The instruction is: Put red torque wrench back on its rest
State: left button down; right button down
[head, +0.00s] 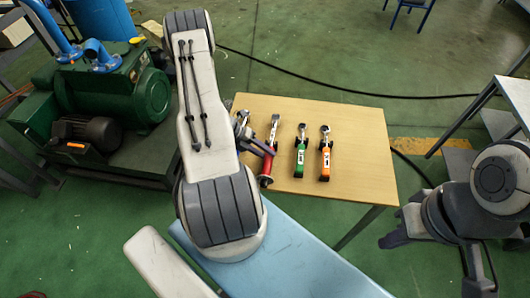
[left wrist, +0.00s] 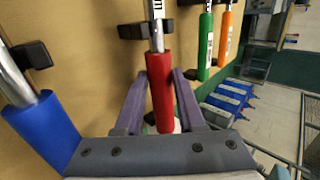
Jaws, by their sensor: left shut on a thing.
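The red torque wrench has a red handle and a silver shaft. It shows in the head view (head: 266,172) near the table's front edge and in the left wrist view (left wrist: 160,90). My left gripper (head: 266,152) is shut on the red handle, with one purple finger on each side in the left wrist view (left wrist: 161,85). A black rest block (left wrist: 132,31) lies behind the wrench's shaft; I cannot tell whether the shaft is seated in it or just above. My right arm is at the right of the head view; its finger opening is not clear.
On the wooden table (head: 360,150), the green wrench (head: 300,155) and orange wrench (head: 325,158) lie to the right. A blue wrench (left wrist: 42,130) lies left of the red one. A green pump (head: 120,95) stands left of the table. The table's right part is clear.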

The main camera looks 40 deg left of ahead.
pick_arm(q)
jog(key=shift+c, duration=2.2)
grip_release()
jog(key=shift+f, duration=0.1)
jog(key=b+v, duration=0.1)
jog(key=v, duration=0.9)
jog(key=shift+r+b, duration=0.25)
jog(key=shift+b, duration=0.05)
jog(key=shift+s+a, duration=0.1)
jog(key=shift+a, duration=0.05)
jog(key=w+d+r+m+g+y, duration=0.1)
jog(key=d+r+m+g, duration=0.1)
jog(key=d+r+m, duration=0.35)
jog(key=w+d+r+m+g, duration=0.2)
jog(key=d+r+m, duration=0.1)
jog(key=d+m, duration=0.6)
jog(key=w+d+r+m+g+y, duration=0.1)
jog(key=d+r+m+g, duration=0.1)
jog(key=d+r+m, duration=0.45)
jog(key=s+d+r+m+y, duration=0.2)
jog(key=s+d+m, duration=0.5)
jog(key=m, duration=0.7)
jog(key=s+d+r+m+t+y, duration=0.1)
jog(key=s+d+r+m, duration=0.3)
jog(key=s+d+m, duration=0.4)
jog(key=d+m+y, duration=0.1)
jog(key=m, duration=0.5)
jog(key=shift+s+r+m, duration=0.35)
jog(key=shift+r+m, duration=0.05)
